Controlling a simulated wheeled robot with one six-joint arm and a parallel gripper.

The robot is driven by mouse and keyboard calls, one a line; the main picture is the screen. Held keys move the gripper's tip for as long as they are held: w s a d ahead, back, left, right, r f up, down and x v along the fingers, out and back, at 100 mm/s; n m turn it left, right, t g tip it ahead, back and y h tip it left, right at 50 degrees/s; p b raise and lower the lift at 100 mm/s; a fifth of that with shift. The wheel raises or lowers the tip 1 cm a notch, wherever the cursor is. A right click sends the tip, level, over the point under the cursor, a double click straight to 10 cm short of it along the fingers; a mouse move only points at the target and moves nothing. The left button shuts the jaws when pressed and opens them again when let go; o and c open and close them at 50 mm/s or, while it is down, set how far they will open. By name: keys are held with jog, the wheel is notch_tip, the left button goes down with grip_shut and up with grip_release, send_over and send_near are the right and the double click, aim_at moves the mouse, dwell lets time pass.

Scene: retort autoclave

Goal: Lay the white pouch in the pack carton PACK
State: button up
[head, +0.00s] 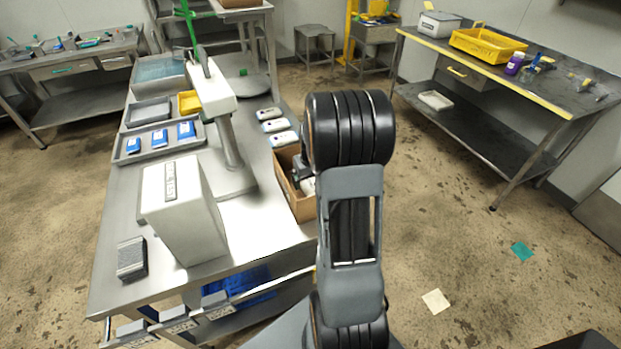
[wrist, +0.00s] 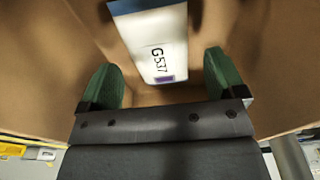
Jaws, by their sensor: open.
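The carton (head: 301,209) is an open brown cardboard box at the right edge of the steel table; I cannot read a PACK mark on it. Its brown walls fill the wrist view (wrist: 40,70). A white pouch (wrist: 150,35) with a blue end and the mark G537 is inside the carton, ahead of my gripper. My gripper (wrist: 164,80) is open, its green fingers apart on either side of the pouch's near end. I cannot tell whether they touch it. In the head view my arm hides part of the carton and most of the gripper.
Several white packs (head: 275,125) lie in a row behind the carton. A grey tray (head: 160,153) holds blue packs. A white box (head: 184,215) and a scale-like column (head: 229,145) stand left of the carton. A bench with a yellow crate (head: 487,45) is at right.

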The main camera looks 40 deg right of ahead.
jog(key=shift+f, duration=0.2)
notch_tip(320, 180, up, 12)
jog(key=s+r, duration=0.1)
jog(key=s+a+n+t, duration=0.1)
jog(key=s+a, duration=0.5)
jog(key=a, duration=0.4)
jog(key=s+a+r+n+t, duration=0.1)
jog(key=s+a, duration=0.5)
jog(key=a, duration=0.5)
jog(key=shift+r+n+t+p, duration=0.3)
jog(key=shift+n+p, duration=0.1)
